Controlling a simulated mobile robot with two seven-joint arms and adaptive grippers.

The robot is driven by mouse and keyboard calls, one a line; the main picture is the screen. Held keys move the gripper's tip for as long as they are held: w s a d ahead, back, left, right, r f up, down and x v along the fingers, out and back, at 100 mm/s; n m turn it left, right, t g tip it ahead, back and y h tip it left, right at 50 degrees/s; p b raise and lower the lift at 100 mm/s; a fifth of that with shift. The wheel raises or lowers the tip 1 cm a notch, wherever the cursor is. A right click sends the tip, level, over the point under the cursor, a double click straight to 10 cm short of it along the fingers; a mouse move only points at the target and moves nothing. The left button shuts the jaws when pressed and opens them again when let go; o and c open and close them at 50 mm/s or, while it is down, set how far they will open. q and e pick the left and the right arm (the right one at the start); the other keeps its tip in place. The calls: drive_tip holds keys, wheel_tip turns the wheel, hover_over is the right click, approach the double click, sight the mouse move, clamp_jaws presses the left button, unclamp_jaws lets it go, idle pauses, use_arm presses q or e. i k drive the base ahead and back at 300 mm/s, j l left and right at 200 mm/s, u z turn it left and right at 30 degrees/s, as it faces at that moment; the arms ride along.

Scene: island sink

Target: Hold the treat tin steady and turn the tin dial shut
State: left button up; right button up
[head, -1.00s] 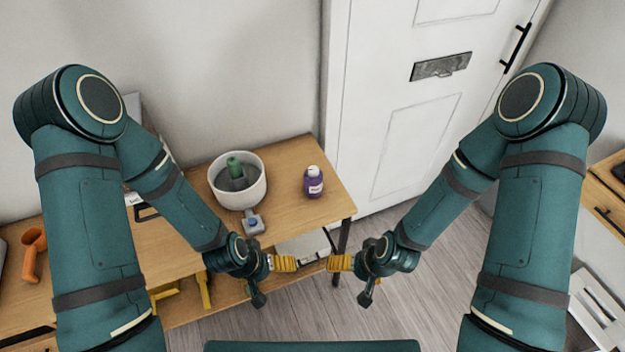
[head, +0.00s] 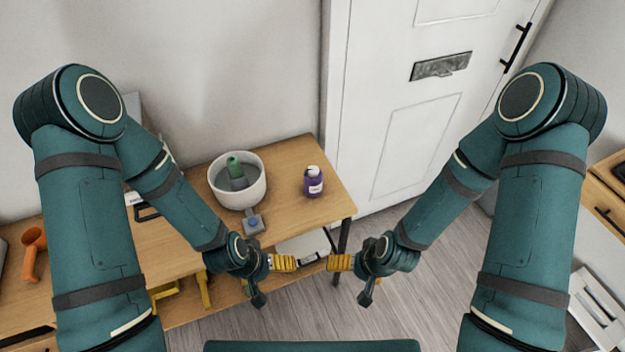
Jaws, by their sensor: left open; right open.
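A white round tub (head: 236,196), perhaps the treat tin, stands upright on the wooden table. It holds a grey part with a green piece (head: 233,166) on top; I cannot tell whether this is the dial. A small grey block with a blue top (head: 252,222) sits at the tub's front. My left gripper (head: 295,263), with yellow fingers, is open and empty, off the table's front edge, below and right of the tub. My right gripper (head: 329,263) is open and empty, facing it across a small gap. Neither gripper touches the tub.
A purple bottle (head: 313,184) with a white cap stands right of the tub. The wooden table (head: 290,215) has bare room around the bottle. An orange object (head: 33,250) lies at the far left. A white door (head: 405,130) stands behind on the right.

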sight(312, 171)
drive_tip(key=l+u, duration=0.1)
drive_tip(key=u, duration=0.3)
drive_tip(key=i+l+u, duration=0.1)
drive_tip(key=u, duration=0.3)
drive_tip(key=l+u, duration=0.2)
drive_tip(key=u, duration=0.2)
drive_tip(key=l+u, duration=0.3)
drive_tip(key=l, duration=0.15)
drive_tip(key=l+u, duration=0.3)
drive_tip(key=l, duration=0.15)
drive_tip(key=k+l, duration=0.1)
drive_tip(key=l, duration=0.3)
drive_tip(key=l+u, duration=0.1)
drive_tip(key=l, duration=0.3)
drive_tip(key=k+l, duration=0.15)
drive_tip(key=l, duration=0.2)
drive_tip(key=k+l, duration=0.1)
drive_tip(key=l, duration=0.3)
drive_tip(key=u, duration=0.05)
